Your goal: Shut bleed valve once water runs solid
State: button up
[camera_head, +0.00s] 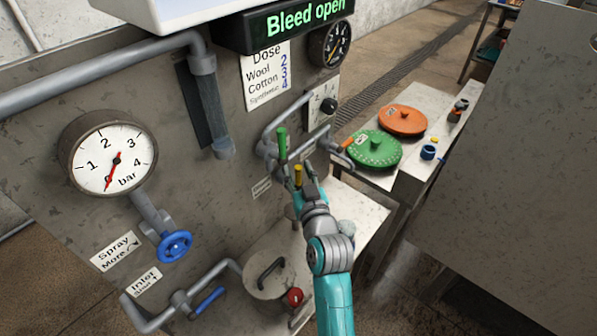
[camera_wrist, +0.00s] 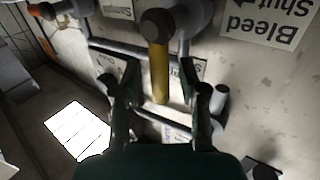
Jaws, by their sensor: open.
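The display (camera_head: 297,20) reads "Bleed open" in the head view. A yellow lever handle (camera_wrist: 160,75) hangs from a round dark hub in the wrist view, close to an upside-down label (camera_wrist: 265,20) reading "Bleed Shut" with an arrow. It looks like the bleed valve's handle. The yellow handle also shows in the head view (camera_head: 298,176). My gripper (camera_wrist: 160,92) is open, with a finger on each side of the yellow handle; I cannot tell whether either touches it. No running water can be made out.
A green lever (camera_head: 282,143) stands just left of the yellow one. Pipes run along the panel. A pressure gauge (camera_head: 110,160) has its needle near 0, above a blue handwheel (camera_head: 174,246). A grey cabinet (camera_head: 510,150) stands right; green (camera_head: 372,150) and orange (camera_head: 402,120) discs lie behind.

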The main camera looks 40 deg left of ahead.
grip_shut()
jog(key=shift+w, duration=0.1)
dwell(0.3)
jog(key=w+f+m+g+h, duration=0.3)
jog(key=w+f+m+g, duration=0.1)
jog(key=m+g, duration=0.6)
jog(key=shift+w+d+f+m, duration=0.2)
jog(key=shift+w+f+m, duration=0.2)
jog(key=shift+f+m, duration=0.2)
dwell(0.4)
dwell(0.5)
grip_release()
